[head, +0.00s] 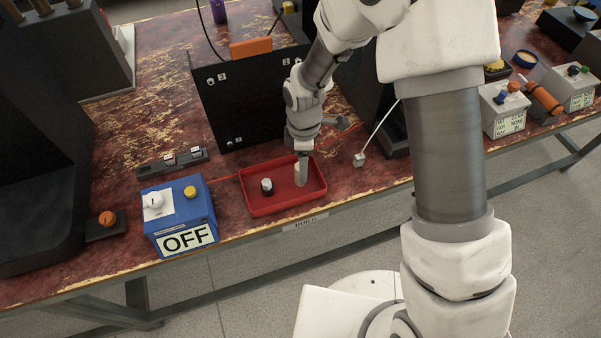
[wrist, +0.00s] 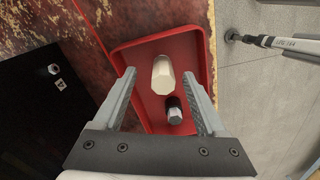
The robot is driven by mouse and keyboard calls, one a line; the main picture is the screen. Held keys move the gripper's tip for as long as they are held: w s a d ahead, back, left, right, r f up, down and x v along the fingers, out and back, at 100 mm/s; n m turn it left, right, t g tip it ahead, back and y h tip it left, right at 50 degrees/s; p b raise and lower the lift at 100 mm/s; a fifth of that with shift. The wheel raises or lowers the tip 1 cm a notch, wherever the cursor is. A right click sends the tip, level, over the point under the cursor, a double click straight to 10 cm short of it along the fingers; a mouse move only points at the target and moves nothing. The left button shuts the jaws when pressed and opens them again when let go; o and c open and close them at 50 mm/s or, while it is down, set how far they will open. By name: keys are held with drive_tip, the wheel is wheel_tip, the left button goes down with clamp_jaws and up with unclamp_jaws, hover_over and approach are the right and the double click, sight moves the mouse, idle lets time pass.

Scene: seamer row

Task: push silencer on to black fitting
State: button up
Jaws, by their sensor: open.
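A cream cylinder with a rounded end, which looks like the silencer, lies in the red tray (head: 247,212); it shows in the head view (head: 298,173) and the wrist view (wrist: 162,78). My gripper (head: 302,178) is open above the tray's right half. In the wrist view, its fingertips (wrist: 159,75) appear on either side of the cream cylinder, with no contact visible. A smaller black part with a pale end (head: 267,186) is in the tray too. A small fitting (wrist: 54,69) sits on the black panel (head: 235,100); I cannot tell which fitting is the black one.
A blue box marked OFF (head: 180,218) stands left of the tray, with a dark strip (head: 172,164) behind it. The black panel stands close behind the tray. A white rod with a small block (head: 359,160) is to the right. The table's front edge is close.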

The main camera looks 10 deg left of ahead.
drive_tip(key=f, duration=0.4)
drive_tip(key=shift+s+a+b, duration=0.3)
drive_tip(key=shift+f, duration=0.6)
clamp_jaws()
